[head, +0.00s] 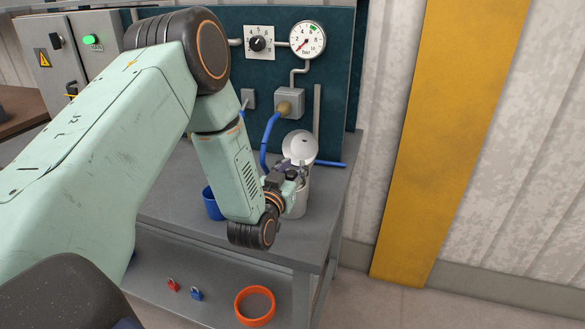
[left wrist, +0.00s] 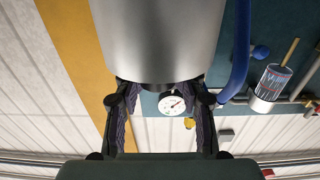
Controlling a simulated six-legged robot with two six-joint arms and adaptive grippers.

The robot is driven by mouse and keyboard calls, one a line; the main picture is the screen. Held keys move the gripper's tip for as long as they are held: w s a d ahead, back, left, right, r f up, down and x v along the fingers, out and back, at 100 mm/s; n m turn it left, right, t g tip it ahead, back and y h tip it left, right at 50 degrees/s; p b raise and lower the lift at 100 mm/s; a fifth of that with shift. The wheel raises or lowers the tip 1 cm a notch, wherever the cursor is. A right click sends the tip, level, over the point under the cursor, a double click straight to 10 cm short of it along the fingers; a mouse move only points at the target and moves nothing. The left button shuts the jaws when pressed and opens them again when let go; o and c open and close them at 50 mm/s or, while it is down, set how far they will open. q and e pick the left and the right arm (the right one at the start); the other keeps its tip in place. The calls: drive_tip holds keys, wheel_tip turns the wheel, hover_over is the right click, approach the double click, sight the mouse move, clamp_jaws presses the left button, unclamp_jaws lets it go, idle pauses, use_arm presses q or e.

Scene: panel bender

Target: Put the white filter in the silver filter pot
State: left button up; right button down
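In the head view a silver cylinder (head: 302,204), which looks like the filter pot, stands on the bench behind my left gripper. A round pale piece with a grey centre (head: 300,146) shows just above it; I cannot tell if this is the white filter or a top part of the pot. My left gripper (head: 289,174) is right at the pale piece. In the left wrist view a large silver cylinder (left wrist: 155,38) fills the top middle. The parted fingers (left wrist: 160,97) reach its dark-edged end. Whether they clasp it is unclear. My right gripper is out of view.
A blue cup (head: 212,207) stands on the bench left of my forearm. A blue hose (head: 265,143), valve box (head: 289,101) and pressure gauge (head: 307,38) are on the teal panel behind. An orange ring (head: 254,290) and two small padlocks (head: 184,289) lie on the lower shelf.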

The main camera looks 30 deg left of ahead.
use_arm(q)
drive_tip(key=shift+o, duration=1)
drive_tip(key=shift+w+f, duration=0.15)
drive_tip(key=shift+r, duration=0.4)
drive_tip(key=v, duration=1.2)
drive_tip(key=shift+r+p, duration=0.3)
drive_tip(key=shift+p, duration=0.05)
